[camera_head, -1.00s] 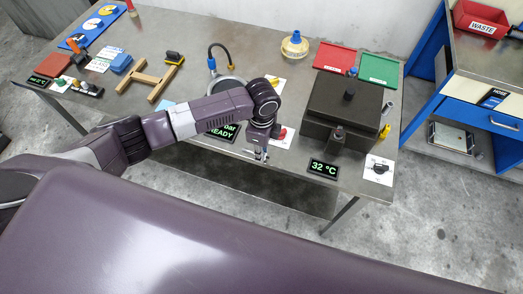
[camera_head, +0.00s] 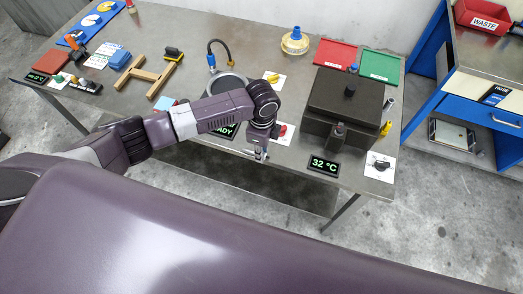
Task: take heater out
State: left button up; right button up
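My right gripper is not in view.
A round grey plate (camera_head: 227,84) with a hose and a display (camera_head: 224,131) are partly behind my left arm. Red (camera_head: 335,54) and green (camera_head: 380,65) trays lie behind the box. A dial card (camera_head: 379,167) lies at its front right. A blue-framed bench (camera_head: 490,105) stands at right.

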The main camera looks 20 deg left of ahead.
pick_arm(q)
jog(key=o, duration=0.5)
jog(key=shift+r, duration=0.2)
notch_tip(320, 180, up, 12)
jog(key=shift+f, duration=0.2)
dwell(0.4)
